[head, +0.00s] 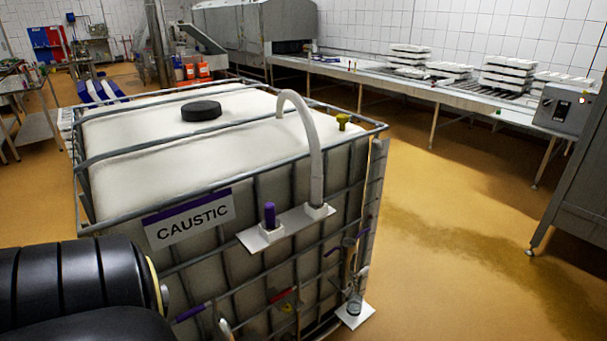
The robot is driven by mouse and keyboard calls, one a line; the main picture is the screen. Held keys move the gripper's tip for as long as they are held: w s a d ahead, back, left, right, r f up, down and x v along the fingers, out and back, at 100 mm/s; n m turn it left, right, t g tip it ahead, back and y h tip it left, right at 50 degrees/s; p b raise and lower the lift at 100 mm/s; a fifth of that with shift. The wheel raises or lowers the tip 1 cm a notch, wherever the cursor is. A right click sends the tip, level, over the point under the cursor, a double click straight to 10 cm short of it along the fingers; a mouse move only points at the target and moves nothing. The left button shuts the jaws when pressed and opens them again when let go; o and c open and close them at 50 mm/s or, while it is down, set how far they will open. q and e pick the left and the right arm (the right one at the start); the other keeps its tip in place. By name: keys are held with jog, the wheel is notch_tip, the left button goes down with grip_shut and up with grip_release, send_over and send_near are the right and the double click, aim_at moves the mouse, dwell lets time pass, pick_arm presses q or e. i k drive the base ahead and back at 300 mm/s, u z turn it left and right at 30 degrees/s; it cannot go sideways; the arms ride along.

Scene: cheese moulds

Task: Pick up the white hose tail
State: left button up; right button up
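A pale white-grey hose (312,150) stands in a white socket on a small shelf plate (286,228) on the front of the caustic tank. It rises upright, then bends over to the left, and its free end hangs by the tank's top edge. A short purple-topped piece (269,215) stands in the other socket, left of the hose. Another small whitish curved piece (225,328) shows at the bottom edge, partly cut off; I cannot tell what it is. My black arm fills the lower left. Neither gripper shows.
The caged white tank (150,150) labelled CAUSTIC takes up the middle, with a black lid (201,110) on top. A small plate with a gauge (354,312) juts out low at its right corner. Wet yellow floor (450,260) is open to the right. A conveyor (410,82) with stacked white moulds runs behind.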

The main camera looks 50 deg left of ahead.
aim_at(316, 201)
jog(key=k, duration=0.3)
jog(key=u, duration=1.1)
jog(key=i, duration=0.25)
jog(key=u, duration=0.4)
